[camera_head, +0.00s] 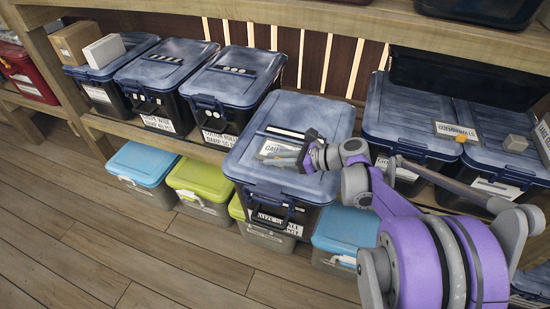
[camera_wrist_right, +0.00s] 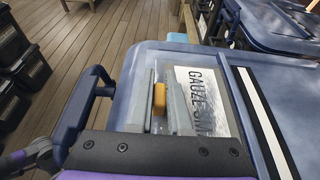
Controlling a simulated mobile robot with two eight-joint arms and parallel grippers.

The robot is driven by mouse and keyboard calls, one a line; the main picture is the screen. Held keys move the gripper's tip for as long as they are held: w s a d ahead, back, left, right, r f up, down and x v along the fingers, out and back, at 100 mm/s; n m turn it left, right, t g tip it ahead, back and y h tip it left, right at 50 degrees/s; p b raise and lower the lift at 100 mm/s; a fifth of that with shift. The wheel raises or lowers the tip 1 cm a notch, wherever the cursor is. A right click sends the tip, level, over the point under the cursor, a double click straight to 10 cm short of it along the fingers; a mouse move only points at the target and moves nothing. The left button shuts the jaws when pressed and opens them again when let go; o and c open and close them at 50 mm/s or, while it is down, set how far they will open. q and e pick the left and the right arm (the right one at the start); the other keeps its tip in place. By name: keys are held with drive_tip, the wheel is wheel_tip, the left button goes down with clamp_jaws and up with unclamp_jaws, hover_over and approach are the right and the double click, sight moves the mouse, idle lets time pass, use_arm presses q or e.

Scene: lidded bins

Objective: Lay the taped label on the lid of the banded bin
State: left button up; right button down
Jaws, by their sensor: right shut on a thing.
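The banded bin is the large dark bin with a blue lid (camera_head: 318,112) at the centre, pulled forward of the row. A dark strip with a white line (camera_wrist_right: 262,125) crosses its lid. My right gripper (camera_head: 287,158) is low over the lid's near left part. In the right wrist view its fingers (camera_wrist_right: 158,80) are shut on the orange tab (camera_wrist_right: 159,98) of a white label reading "GAUZE SWA..." (camera_wrist_right: 205,92). The label is flat over the lid beside the strip; I cannot tell whether it touches. Fingers hide its left part. My left gripper is not in view.
Small blue (camera_head: 143,164) and green (camera_head: 200,181) lidded bins sit below. The wooden floor (camera_head: 110,235) at front left is clear.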

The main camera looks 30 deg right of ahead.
drive_tip(key=shift+f+b, duration=0.3)
drive_tip(key=shift+f, duration=0.1)
drive_tip(key=c, duration=0.8)
unclamp_jaws()
drive_tip(key=v, duration=1)
drive_tip(key=shift+s+d+r, duration=0.1)
drive_tip(key=shift+s+d, duration=0.2)
